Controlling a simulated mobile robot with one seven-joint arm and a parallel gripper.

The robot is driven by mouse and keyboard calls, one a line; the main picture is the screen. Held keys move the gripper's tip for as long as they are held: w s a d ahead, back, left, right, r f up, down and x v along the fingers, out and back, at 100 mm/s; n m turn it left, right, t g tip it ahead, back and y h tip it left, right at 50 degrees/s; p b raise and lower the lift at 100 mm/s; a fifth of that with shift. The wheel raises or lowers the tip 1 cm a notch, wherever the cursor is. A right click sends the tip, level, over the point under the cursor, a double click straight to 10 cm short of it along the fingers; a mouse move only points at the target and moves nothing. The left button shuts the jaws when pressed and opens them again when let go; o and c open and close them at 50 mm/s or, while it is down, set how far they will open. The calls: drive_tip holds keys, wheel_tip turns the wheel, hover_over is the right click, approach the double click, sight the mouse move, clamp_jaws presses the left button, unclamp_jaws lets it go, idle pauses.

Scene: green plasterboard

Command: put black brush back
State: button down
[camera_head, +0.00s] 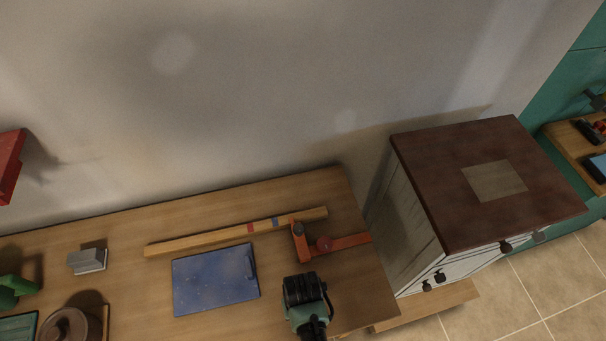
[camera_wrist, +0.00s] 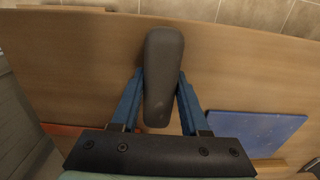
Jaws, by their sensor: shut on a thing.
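A black brush (camera_wrist: 163,62), a long rounded dark shape in the wrist view, is between the two blue fingers of my gripper (camera_wrist: 162,92). The gripper is shut on it near its middle, above the wooden table (camera_wrist: 70,60). In the head view, my gripper (camera_head: 307,318) is over the table's front right part, right of a blue board (camera_head: 215,282). The fingers and brush are mostly hidden there by my wrist. I cannot tell whether the brush touches the table.
A long wooden stick (camera_head: 200,240) and an orange tool (camera_head: 335,243) lie behind my gripper. A grey block (camera_head: 88,260) and a round brown pot (camera_head: 68,328) are at the left. A white cabinet with a dark brown top (camera_head: 440,170) stands right of the table.

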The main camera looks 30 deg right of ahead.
drive_tip(key=shift+f, duration=0.1)
drive_tip(key=shift+c, duration=2)
unclamp_jaws()
wheel_tip(320, 180, up, 12)
drive_tip(key=shift+r, duration=0.2)
